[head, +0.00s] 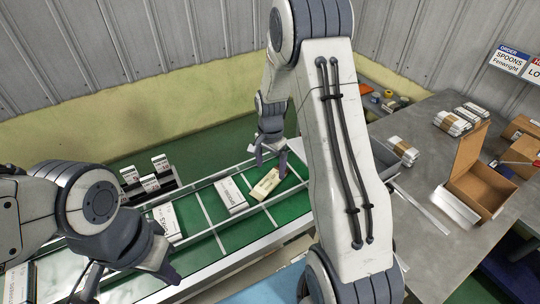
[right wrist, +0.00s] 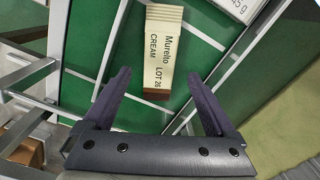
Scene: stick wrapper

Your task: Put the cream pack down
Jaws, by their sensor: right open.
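The cream pack (head: 264,186) is a flat pale box with a brown end, marked "Murello CREAM LOT 26" in the right wrist view (right wrist: 163,45). It appears to lie on the green belt (head: 290,186), between white dividers and slightly askew to them. My right gripper (head: 269,160) is open just behind the pack in the head view. In the right wrist view its fingertips (right wrist: 158,78) are apart, either side of the pack's brown end, with gaps on both sides. My left gripper (head: 128,278) is at the lower left with its fingers spread, away from the pack.
White packs (head: 231,196) lie in other sections of the belt, including one at the left (head: 166,222). Small upright packs (head: 150,183) stand behind the belt. A grey table (head: 440,190) at right holds an open cardboard box (head: 482,175) and banded bundles (head: 452,123).

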